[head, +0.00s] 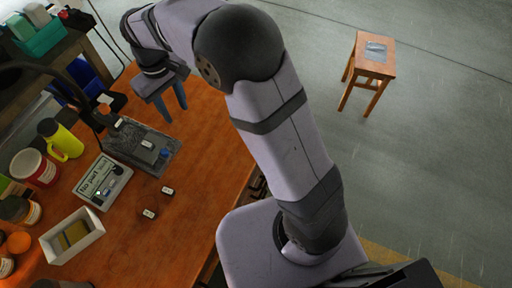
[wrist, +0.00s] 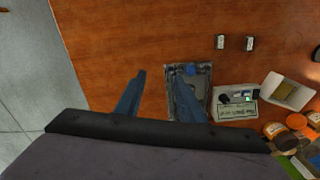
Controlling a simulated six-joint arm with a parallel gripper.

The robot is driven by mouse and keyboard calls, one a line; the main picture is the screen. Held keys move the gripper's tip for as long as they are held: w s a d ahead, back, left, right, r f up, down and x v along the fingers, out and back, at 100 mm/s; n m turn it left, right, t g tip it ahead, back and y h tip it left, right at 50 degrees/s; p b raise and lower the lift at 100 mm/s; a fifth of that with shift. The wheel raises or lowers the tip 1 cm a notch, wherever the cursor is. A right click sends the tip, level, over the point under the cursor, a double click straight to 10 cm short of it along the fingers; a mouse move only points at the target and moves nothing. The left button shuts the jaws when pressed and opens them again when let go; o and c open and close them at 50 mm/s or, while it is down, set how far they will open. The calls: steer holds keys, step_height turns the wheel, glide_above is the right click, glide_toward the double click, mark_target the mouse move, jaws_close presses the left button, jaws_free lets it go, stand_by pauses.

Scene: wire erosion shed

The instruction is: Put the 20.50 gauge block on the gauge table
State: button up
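Two small dark blocks with pale labelled faces lie apart on the orange-brown bench: one block (head: 167,190) nearer the bench edge and another block (head: 149,213) to its lower left. They also show in the wrist view, the left one (wrist: 220,41) and the right one (wrist: 249,43). Their labels are too small to read, so I cannot tell which is 20.50. A dark grey plate (head: 168,165), seemingly the gauge table, bears a small pale-topped piece (head: 147,144) and a blue knob. My gripper (head: 175,114) is open and empty, above the bench beside the plate's far end.
A readout box (head: 92,192) with a sign sits beside the plate. A white tray (head: 51,243) holds a yellowish piece. A yellow bottle (head: 66,140), a red-and-white tub (head: 28,165) and jars line the left. The bench around the two blocks is clear.

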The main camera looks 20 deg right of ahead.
steer(key=s+d+f+m, duration=0.2)
steer(key=s+d+m, duration=0.1)
steer(key=s+d, duration=0.6)
steer(key=s+d+f+m, duration=0.2)
steer(key=s+d+m, duration=0.1)
steer(key=s+d, duration=0.6)
steer(key=shift+s+d, duration=0.35)
steer(key=shift+d, duration=0.1)
steer(key=shift+f, duration=0.1)
steer(key=shift+r+p, duration=0.25)
steer(key=shift+p, duration=0.05)
